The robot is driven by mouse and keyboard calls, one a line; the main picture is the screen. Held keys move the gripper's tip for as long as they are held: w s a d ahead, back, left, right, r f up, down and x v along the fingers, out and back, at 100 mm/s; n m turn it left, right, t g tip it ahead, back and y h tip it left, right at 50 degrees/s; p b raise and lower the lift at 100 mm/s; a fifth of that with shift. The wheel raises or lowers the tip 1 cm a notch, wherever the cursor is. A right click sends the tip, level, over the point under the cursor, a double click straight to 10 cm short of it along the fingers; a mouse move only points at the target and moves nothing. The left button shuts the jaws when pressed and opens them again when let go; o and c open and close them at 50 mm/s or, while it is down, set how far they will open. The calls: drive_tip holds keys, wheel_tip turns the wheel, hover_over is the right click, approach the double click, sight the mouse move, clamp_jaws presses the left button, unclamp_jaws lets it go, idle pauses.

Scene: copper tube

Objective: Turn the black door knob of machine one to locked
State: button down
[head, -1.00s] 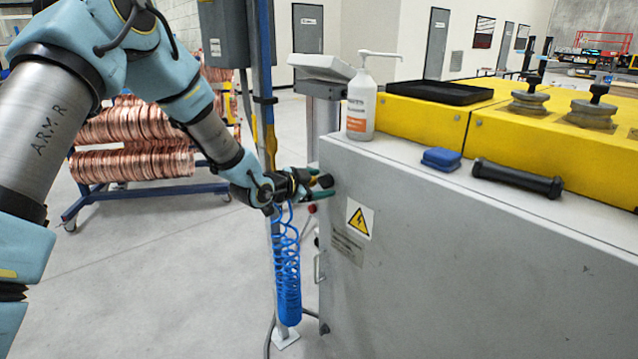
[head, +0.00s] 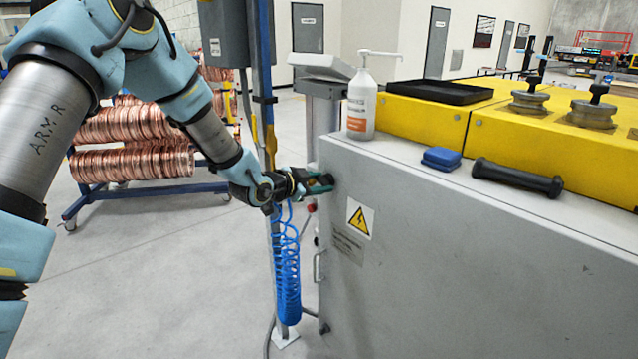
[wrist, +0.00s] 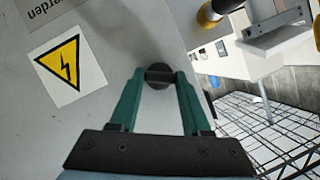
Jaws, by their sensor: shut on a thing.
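The black door knob (wrist: 158,76) is on the grey door of machine one (head: 400,240), near the door's upper left edge in the head view. My gripper (head: 322,184) is at the knob, with its green fingers on either side of it. In the wrist view my gripper (wrist: 158,74) is shut on the knob, and the knob's grip bar lies crosswise between the fingertips. Part of the knob is hidden by the fingers, and its locked or unlocked marking cannot be seen.
A yellow warning sign (head: 359,218) is on the door below the knob. A pump bottle (head: 361,105), a blue block (head: 441,159) and a black handle (head: 516,178) lie or stand on the machine top. A post with a blue coiled hose (head: 288,270) stands close beside my wrist.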

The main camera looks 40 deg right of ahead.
drive_tip(key=n+p, duration=0.1)
drive_tip(key=n+g+p, duration=0.1)
drive_tip(key=shift+w+r+g+p, duration=0.2)
drive_tip(key=shift+r+g+p, duration=0.05)
drive_tip(key=shift+g+p, duration=0.05)
drive_tip(key=shift+f+n+g+p, duration=0.1)
drive_tip(key=shift+n+g+p, duration=0.5)
drive_tip(key=shift+n+p, duration=0.4)
drive_tip(key=shift+c, duration=1.8)
unclamp_jaws()
drive_tip(key=shift+f, duration=0.1)
drive_tip(key=shift+a, duration=0.1)
drive_tip(key=b+v, duration=0.2)
drive_tip(key=v, duration=0.8)
drive_tip(key=shift+a+r+b, duration=0.2)
drive_tip(key=shift+r+b, duration=0.15)
drive_tip(key=shift+r, duration=0.05)
